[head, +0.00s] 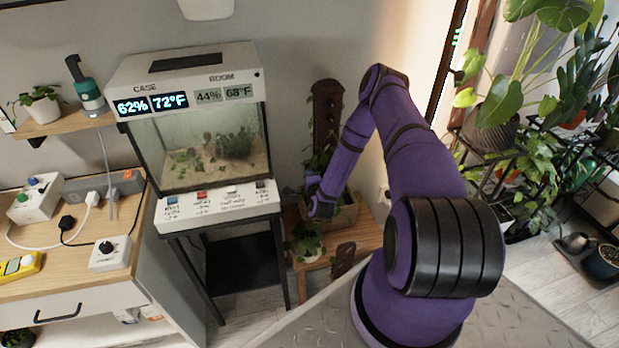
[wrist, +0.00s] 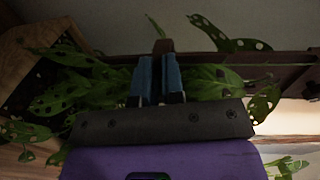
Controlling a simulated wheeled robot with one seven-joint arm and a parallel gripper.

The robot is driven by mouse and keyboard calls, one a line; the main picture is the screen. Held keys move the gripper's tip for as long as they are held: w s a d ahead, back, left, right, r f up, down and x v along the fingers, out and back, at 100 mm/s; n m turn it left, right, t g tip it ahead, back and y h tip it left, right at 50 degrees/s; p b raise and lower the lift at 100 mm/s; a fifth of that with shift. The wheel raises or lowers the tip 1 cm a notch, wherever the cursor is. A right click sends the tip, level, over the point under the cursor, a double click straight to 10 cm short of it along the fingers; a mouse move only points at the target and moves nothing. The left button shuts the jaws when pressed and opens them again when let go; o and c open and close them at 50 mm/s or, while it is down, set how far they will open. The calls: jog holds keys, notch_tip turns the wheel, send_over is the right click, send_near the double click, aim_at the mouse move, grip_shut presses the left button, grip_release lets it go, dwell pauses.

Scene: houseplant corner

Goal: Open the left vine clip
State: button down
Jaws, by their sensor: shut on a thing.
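My gripper (wrist: 159,72) reaches to the dark brown plant board (wrist: 215,58) among the vine leaves, its two blue fingers close together. A small brown piece (wrist: 162,46) shows at the fingertips, and the fingers are shut on it. It appears to be a vine clip, but its shape is mostly hidden and I cannot tell left from right. In the head view my gripper (head: 322,203) is low in front of the tall brown board (head: 327,105), by the wooden planter (head: 346,213). No clip can be made out there.
A glass case (head: 215,150) on a black stand is left of my gripper. A low wooden bench (head: 345,240) carries a small potted plant (head: 306,243). Green perforated leaves (wrist: 70,95) crowd both sides of the fingers. A plant rack stands at right.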

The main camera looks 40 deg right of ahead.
jog(key=shift+w+r, duration=0.15)
jog(key=shift+w, duration=0.05)
dwell(0.5)
jog(key=c, duration=1)
grip_release()
jog(key=shift+s, duration=0.1)
jog(key=shift+s, duration=0.1)
jog(key=v, duration=1)
jog(key=shift+s, duration=0.3)
jog(key=shift+a, duration=0.1)
jog(key=shift+c, duration=0.4)
